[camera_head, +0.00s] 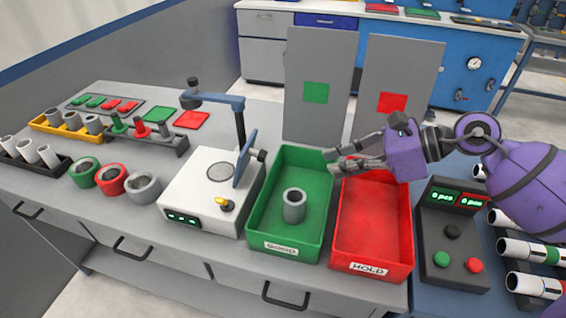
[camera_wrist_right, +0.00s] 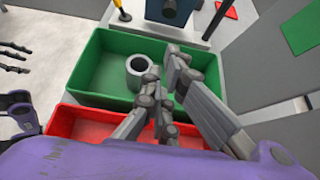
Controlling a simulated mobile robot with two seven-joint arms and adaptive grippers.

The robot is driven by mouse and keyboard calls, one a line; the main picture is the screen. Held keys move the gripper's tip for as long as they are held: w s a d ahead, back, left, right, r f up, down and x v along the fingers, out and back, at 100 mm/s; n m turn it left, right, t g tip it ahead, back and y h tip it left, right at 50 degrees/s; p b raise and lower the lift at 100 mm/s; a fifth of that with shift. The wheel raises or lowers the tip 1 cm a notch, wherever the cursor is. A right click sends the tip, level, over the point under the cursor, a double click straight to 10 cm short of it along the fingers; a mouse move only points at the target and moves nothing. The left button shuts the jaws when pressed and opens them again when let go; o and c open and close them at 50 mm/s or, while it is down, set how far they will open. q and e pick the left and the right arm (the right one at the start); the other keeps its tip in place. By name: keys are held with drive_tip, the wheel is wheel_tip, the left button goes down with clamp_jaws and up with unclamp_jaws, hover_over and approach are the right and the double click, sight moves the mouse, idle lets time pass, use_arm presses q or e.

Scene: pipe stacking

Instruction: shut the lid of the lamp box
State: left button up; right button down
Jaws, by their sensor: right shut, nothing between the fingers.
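The lamp box (camera_head: 185,192) is white, with a round disc on top and a small yellow-topped lever at its front. A blue panel (camera_head: 246,158), apparently its lid, stands raised and tilted at the box's right side; it also shows at the top of the right wrist view (camera_wrist_right: 172,12). My right gripper (camera_head: 330,163) is shut and empty, over the border between the green and red bins, right of the panel and apart from it. Its fingers fill the middle of the right wrist view (camera_wrist_right: 165,82). Dark finger shapes at that view's left edge may be my left gripper (camera_wrist_right: 14,57).
The green bin (camera_head: 257,226) holds one grey pipe piece (camera_head: 294,205). The red bin (camera_head: 408,225) looks empty. A dark lamp arm (camera_head: 222,99) rises behind the box. Two grey upright boards (camera_head: 300,115) stand behind the bins. Rings (camera_head: 142,187) lie left of the box.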

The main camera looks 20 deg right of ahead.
use_arm(q)
drive_tip(key=r+p, duration=0.3)
drive_tip(key=shift+w+a, duration=0.1)
drive_tip(key=shift+w, duration=0.15)
use_arm(e)
drive_tip(key=w+a+f, duration=0.2)
drive_tip(key=w+a, duration=0.4)
drive_tip(key=a, duration=0.3)
drive_tip(key=shift+w+a+g+h, duration=0.2)
drive_tip(key=shift+a+g+h, duration=0.1)
drive_tip(key=shift+a+h, duration=0.1)
